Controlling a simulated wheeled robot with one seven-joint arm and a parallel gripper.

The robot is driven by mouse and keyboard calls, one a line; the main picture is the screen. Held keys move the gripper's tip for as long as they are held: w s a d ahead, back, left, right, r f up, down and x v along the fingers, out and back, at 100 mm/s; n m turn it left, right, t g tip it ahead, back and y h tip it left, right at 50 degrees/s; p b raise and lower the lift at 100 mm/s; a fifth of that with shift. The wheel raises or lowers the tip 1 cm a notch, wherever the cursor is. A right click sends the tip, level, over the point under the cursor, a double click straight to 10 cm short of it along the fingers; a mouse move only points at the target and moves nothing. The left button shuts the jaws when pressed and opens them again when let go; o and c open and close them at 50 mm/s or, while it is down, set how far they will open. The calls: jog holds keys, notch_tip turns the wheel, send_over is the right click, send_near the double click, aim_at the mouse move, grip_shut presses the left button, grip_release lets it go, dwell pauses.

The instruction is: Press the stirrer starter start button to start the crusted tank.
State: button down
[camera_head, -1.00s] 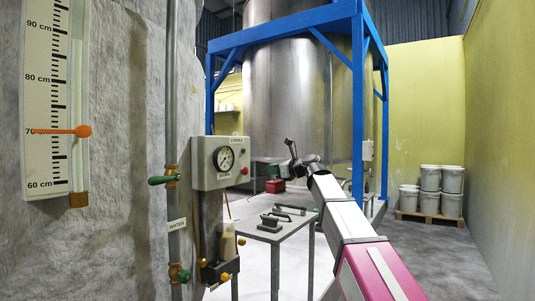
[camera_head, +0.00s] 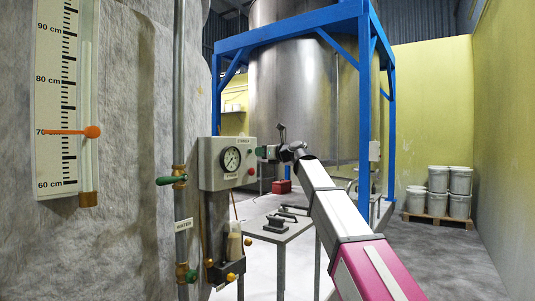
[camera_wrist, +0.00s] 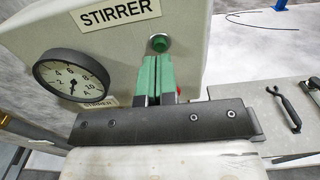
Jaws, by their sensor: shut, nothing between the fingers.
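The stirrer starter is a pale grey box (camera_head: 210,170) on the left in the head view, with a dial (camera_head: 231,159) and a red button (camera_head: 251,171). In the wrist view, its STIRRER label (camera_wrist: 119,13), dial (camera_wrist: 72,82) and round green button (camera_wrist: 159,43) show clearly. My gripper (camera_wrist: 158,60) is shut and empty, its green fingertips just below the green button in the picture. I cannot tell whether they touch the box. They partly hide the red button (camera_wrist: 180,91). In the head view, my gripper (camera_head: 261,152) is at the box's right side.
A grey table (camera_head: 262,232) with dark tools stands below my arm. A blue frame (camera_head: 362,120) surrounds the big steel tank (camera_head: 290,85). Pipes with valves (camera_head: 180,180) run left of the box. Pails (camera_head: 449,190) stand on a pallet at right; the floor before them is clear.

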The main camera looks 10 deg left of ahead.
aim_at(251, 151)
jog(key=shift+x, duration=1)
jog(key=shift+w+a, duration=0.25)
jog(key=shift+a, duration=0.35)
jog(key=shift+d, duration=0.15)
jog(key=shift+v, duration=2.65)
